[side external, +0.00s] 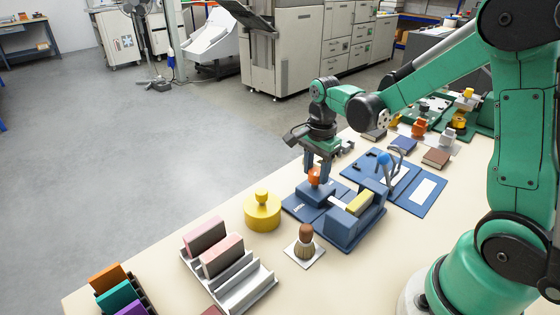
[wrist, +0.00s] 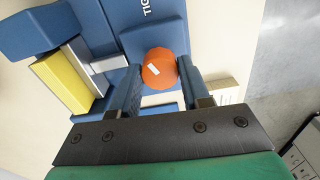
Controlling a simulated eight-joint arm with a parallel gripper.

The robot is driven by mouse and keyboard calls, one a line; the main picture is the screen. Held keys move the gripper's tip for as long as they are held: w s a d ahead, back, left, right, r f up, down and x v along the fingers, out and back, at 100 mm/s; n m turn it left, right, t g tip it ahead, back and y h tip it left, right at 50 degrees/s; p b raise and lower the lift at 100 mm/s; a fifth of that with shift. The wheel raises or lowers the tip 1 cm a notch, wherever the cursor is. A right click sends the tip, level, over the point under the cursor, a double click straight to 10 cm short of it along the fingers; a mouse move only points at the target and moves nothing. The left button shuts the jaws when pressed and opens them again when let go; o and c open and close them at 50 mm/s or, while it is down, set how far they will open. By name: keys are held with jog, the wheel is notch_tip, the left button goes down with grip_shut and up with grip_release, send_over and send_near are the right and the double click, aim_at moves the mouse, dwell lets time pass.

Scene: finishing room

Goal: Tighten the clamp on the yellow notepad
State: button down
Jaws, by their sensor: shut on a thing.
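The yellow notepad (side external: 360,202) sits in a blue clamp fixture (side external: 342,230) on the table. In the wrist view the notepad (wrist: 62,82) is at the left, with a grey plate (wrist: 105,64) beside it. An orange knob (side external: 315,179) stands on the blue base just left of the notepad in the side view. My gripper (side external: 318,168) points down over this knob, its blue fingers shut on it. In the wrist view the knob (wrist: 160,65) is between the two fingertips (wrist: 160,76). Printed letters reading "TIG" show on the blue plate; the rest is cut off.
A yellow round weight (side external: 262,213) stands left of the clamp. A brush-like brown tool (side external: 305,242) and a grey rack with pink pads (side external: 230,275) are in front. A blue board with a blue-handled lever (side external: 388,168) lies behind to the right.

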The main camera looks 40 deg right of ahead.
aim_at(317, 172)
jog(key=shift+m, duration=0.5)
jog(key=shift+c, duration=2.1)
grip_release()
jog(key=shift+r, duration=2.85)
jog(key=shift+s, duration=0.1)
